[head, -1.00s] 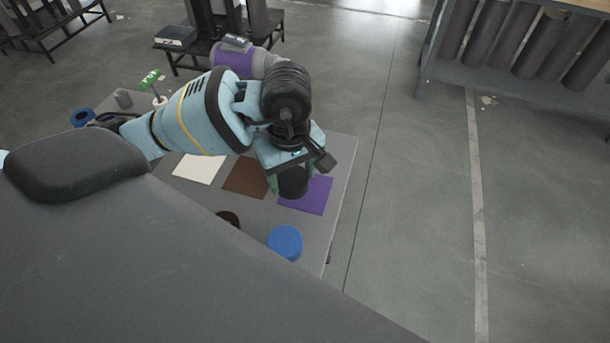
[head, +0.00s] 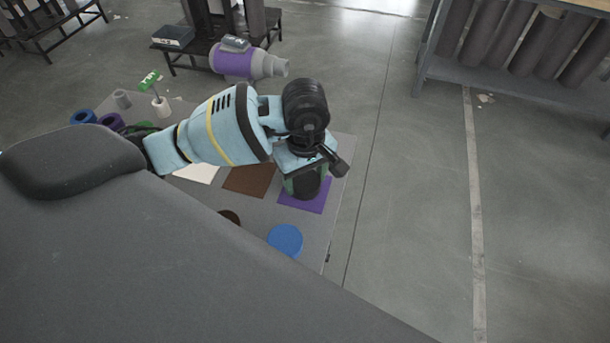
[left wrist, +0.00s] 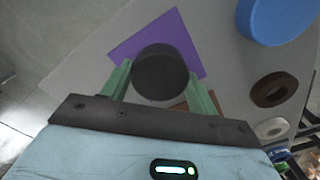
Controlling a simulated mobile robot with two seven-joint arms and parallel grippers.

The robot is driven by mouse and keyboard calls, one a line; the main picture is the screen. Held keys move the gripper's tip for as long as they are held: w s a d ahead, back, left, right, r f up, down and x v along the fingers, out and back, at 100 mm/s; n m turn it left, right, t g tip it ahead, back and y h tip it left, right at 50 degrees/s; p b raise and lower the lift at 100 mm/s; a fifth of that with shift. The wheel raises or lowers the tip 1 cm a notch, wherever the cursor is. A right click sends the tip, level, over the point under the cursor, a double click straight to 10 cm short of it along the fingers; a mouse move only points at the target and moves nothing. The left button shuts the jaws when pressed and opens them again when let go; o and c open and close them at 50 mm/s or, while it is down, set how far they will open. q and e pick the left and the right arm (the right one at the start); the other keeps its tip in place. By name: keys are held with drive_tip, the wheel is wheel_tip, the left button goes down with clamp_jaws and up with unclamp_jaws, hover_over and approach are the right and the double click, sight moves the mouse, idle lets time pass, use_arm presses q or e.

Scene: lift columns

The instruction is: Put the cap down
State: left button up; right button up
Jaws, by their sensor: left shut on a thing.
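The black round cap (head: 308,187) is between the green fingers of my left gripper (head: 304,184), which is shut on it. In the left wrist view the cap (left wrist: 160,72) shows as a dark disc with a finger of the left gripper (left wrist: 160,83) on either side. A purple square mat (head: 291,197) lies under the cap, and the cap covers part of it; the mat also shows in the left wrist view (left wrist: 155,38). I cannot tell whether the cap touches the mat. My right gripper is not in view.
The grey table (head: 258,214) also bears a brown mat (head: 250,181), a white mat (head: 196,173) and a blue round thing (head: 286,240). Rings and a small pot (head: 162,107) stand at its far left. Open floor lies right of the table.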

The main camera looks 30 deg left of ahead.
sight(305, 180)
use_arm(q)
drive_tip(key=shift+f, duration=0.15)
drive_tip(key=o, duration=1.1)
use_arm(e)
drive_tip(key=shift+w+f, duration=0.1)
use_arm(q)
drive_tip(key=shift+r, duration=0.35)
wheel_tip(305, 180, up, 12)
drive_tip(key=shift+f, duration=0.15)
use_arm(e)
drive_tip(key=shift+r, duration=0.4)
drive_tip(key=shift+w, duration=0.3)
